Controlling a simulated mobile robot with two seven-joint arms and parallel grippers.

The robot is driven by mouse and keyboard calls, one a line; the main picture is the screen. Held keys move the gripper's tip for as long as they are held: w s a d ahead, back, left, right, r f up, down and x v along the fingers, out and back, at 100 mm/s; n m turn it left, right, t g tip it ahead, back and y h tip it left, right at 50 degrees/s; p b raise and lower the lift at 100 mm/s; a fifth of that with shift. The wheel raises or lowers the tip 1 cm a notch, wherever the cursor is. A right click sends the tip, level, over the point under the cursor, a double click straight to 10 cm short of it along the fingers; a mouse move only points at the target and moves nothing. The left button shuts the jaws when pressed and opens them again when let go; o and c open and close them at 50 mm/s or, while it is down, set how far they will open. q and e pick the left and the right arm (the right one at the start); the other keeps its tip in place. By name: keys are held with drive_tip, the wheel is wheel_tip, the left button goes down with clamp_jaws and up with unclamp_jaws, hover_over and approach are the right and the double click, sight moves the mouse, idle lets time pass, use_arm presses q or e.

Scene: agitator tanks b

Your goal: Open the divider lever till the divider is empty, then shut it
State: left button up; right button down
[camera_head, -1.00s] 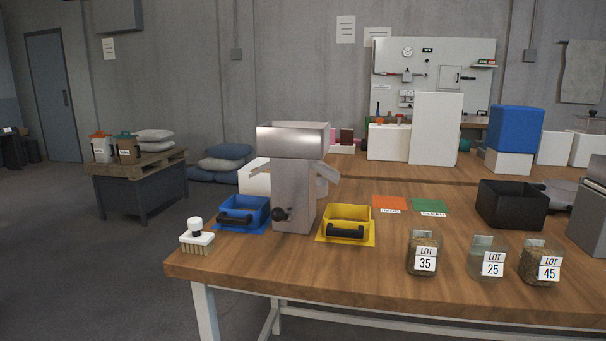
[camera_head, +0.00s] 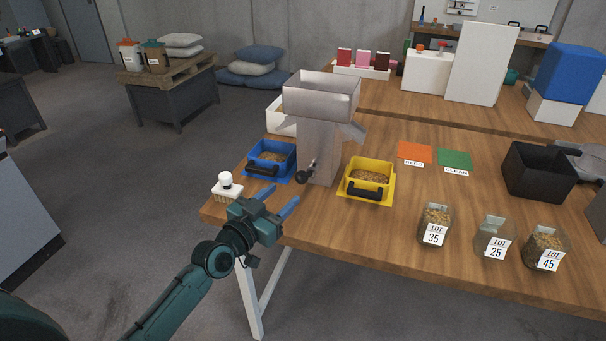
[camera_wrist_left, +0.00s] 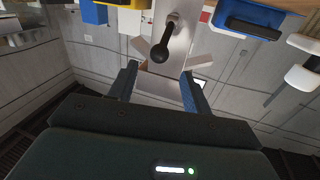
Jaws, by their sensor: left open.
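The grey metal divider (camera_head: 318,140) stands on the table, with an open hopper (camera_head: 320,100) on top. Only the hopper's inner walls show; its bottom is hidden. The lever with its black knob (camera_head: 302,177) is on the divider's front, and the knob hangs low at the left. It also shows in the left wrist view (camera_wrist_left: 160,52), ahead of the fingers. My left gripper (camera_head: 277,200) is open and empty, in front of the knob and apart from it.
A white-handled brush (camera_head: 227,190) stands at the table's left corner, close to my left gripper. A black bin (camera_head: 538,173) is at the right.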

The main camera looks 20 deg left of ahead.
sight(297, 181)
use_arm(q)
drive_tip(key=x, duration=0.8)
drive_tip(key=shift+w+d, duration=0.2)
drive_tip(key=shift+w, duration=0.15)
drive_tip(key=shift+c, duration=0.6)
clamp_jaws()
